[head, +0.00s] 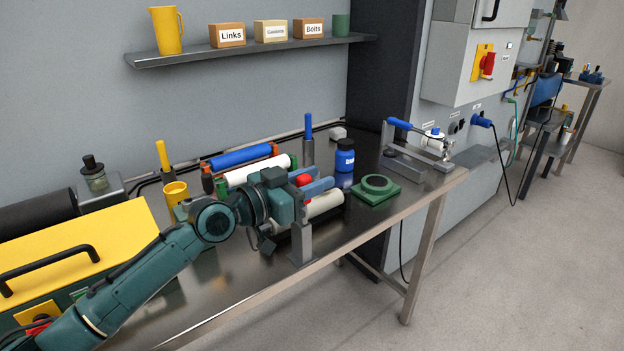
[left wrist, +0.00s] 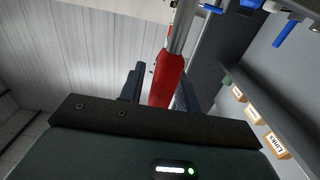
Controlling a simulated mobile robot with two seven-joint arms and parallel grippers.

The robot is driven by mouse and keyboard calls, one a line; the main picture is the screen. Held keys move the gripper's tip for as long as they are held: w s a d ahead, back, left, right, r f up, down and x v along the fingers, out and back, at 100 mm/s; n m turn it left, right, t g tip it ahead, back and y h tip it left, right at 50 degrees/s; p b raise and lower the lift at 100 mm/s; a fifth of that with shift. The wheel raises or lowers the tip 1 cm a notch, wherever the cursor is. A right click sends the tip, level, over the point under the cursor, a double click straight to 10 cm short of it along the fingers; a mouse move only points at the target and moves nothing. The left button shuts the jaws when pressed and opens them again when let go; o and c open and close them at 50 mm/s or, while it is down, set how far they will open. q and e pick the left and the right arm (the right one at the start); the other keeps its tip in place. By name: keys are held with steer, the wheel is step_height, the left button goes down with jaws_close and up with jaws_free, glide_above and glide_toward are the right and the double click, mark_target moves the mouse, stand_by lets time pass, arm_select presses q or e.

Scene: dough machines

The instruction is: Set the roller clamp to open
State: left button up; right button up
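A red handle (head: 304,180) tops a grey post (head: 302,240) at the table's front edge, beside several rollers. I take this as the roller clamp; no label on it is readable. The red handle also shows in the left wrist view (left wrist: 167,80), on a metal rod. My left gripper (head: 311,184) has its blue fingers on either side of the red handle. In the left wrist view the gripper (left wrist: 160,88) shows a gap between the left finger and the handle, so it looks open. The gripper partly hides the handle and post. My right gripper is not in view.
Behind are a blue roller (head: 240,156), a white roller (head: 255,170), and posts with yellow (head: 162,155) and blue (head: 308,126) handles. A blue jar (head: 345,156) and a green ring block (head: 376,189) stand right. A blue-handled clamp (head: 400,124) is farther right.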

arm_select(q)
jaws_close()
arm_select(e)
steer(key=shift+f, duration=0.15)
